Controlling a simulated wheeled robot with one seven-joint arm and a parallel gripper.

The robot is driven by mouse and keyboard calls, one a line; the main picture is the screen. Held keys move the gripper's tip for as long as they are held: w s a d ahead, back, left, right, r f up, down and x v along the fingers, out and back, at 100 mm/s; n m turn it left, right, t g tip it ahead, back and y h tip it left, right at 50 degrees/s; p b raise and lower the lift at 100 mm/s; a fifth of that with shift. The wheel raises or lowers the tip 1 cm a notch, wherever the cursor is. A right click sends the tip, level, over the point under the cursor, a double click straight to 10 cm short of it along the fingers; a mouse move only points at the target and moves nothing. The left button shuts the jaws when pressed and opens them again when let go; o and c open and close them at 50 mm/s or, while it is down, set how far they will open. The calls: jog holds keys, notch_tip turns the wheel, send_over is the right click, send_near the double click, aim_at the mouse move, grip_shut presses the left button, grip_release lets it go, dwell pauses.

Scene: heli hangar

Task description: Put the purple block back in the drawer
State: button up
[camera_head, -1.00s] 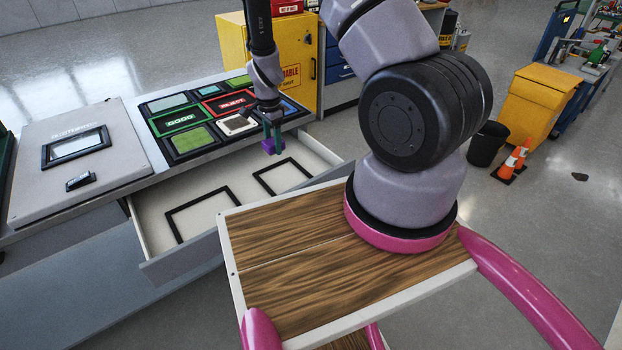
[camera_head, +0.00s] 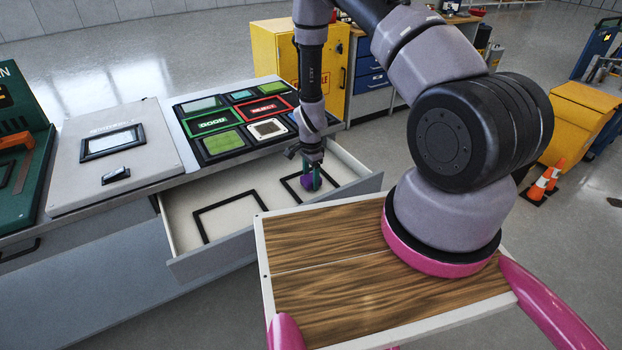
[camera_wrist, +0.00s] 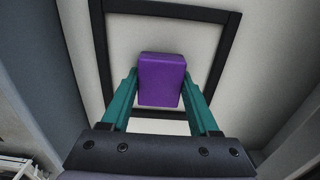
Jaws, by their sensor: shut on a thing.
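The purple block (camera_wrist: 161,80) is between the green fingers of my gripper (camera_wrist: 160,98) in the wrist view. In the head view the block (camera_head: 307,182) and my gripper (camera_head: 312,180) are low over the right part of the open drawer (camera_head: 222,187). My gripper is shut on the block. In the wrist view the block shows inside the outline of a black square frame (camera_wrist: 233,45) on the drawer floor. I cannot tell whether the block touches the floor.
A second black frame (camera_head: 198,227) lies in the drawer's left part, empty. The counter behind holds framed coloured panels marked GOOD (camera_head: 212,122) and REJECT (camera_head: 264,107), and a grey box (camera_head: 115,170). A yellow cabinet (camera_head: 270,52) stands behind. My wooden-topped base is close to the drawer front.

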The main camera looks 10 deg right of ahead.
aim_at(311, 177)
jog(key=shift+f, duration=0.1)
jog(key=o, duration=1.4)
jog(key=shift+o, duration=0.2)
notch_tip(311, 177, up, 12)
jog(key=shift+r, duration=0.25)
